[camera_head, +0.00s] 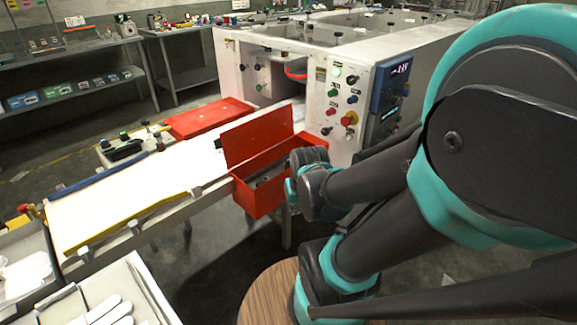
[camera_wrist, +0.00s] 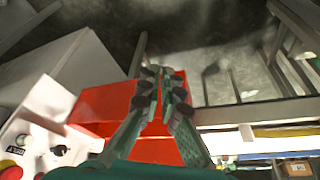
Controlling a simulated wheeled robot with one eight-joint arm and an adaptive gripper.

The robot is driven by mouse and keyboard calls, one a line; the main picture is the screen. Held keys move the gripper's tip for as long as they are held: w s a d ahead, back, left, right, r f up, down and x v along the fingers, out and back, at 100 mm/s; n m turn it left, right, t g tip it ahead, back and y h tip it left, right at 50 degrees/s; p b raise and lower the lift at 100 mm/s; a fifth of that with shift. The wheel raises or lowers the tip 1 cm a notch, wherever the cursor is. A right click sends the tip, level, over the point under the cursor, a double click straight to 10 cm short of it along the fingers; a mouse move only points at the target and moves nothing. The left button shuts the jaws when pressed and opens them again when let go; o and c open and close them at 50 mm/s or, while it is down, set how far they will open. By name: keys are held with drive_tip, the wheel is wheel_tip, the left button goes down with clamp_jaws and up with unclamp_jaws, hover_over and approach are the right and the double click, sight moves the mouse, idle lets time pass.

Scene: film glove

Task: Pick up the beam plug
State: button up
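I cannot make out a beam plug for certain. An open red box (camera_head: 258,197) hangs beside the white machine, its lid raised. Small grey and dark items (camera_head: 268,177) lie inside it, too small to name. In the head view my gripper is at the box's right side, its fingers largely hidden by my own arm. In the wrist view my gripper (camera_wrist: 162,78) has two green fingers with dark pads over the red box (camera_wrist: 95,108). A narrow gap shows between the tips, with red behind and nothing seen held.
A white machine (camera_head: 312,75) with buttons and a display stands behind the box. A white conveyor table (camera_head: 125,195) runs to the left, with a flat red lid or box (camera_head: 208,118) beyond it. Trays with white gloves (camera_head: 25,275) are at the lower left. A round wooden top (camera_head: 268,298) is in front.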

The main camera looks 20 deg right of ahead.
drive_tip(key=shift+o, duration=1.1)
drive_tip(key=shift+w+r, duration=0.15)
drive_tip(key=shift+w, duration=0.2)
drive_tip(key=o, duration=0.6)
drive_tip(key=w+r+m, duration=0.1)
drive_tip(key=w, duration=0.3)
drive_tip(key=w+d+r+m+h, duration=0.1)
drive_tip(key=w+m, duration=0.1)
drive_tip(key=w, duration=0.3)
drive_tip(key=w+r+m+h, duration=0.1)
drive_tip(key=w, duration=0.3)
drive_tip(key=shift+w+d+r+m+g, duration=0.15)
drive_tip(key=shift+r+m+g, duration=0.15)
drive_tip(key=shift+r+m, duration=0.1)
drive_tip(key=shift+o, duration=0.2)
drive_tip(key=m+h, duration=0.4)
drive_tip(key=m, duration=0.3)
hover_over(287, 161)
drive_tip(key=s+a, duration=0.4)
drive_tip(key=a, duration=0.4)
drive_tip(key=f, duration=0.1)
drive_tip(key=x, duration=1.1)
drive_tip(key=shift+f, duration=0.4)
drive_tip(key=shift+s+x, duration=0.15)
drive_tip(key=shift+x, duration=1.2)
drive_tip(key=shift+s+x, duration=0.1)
drive_tip(key=shift+x, duration=1.2)
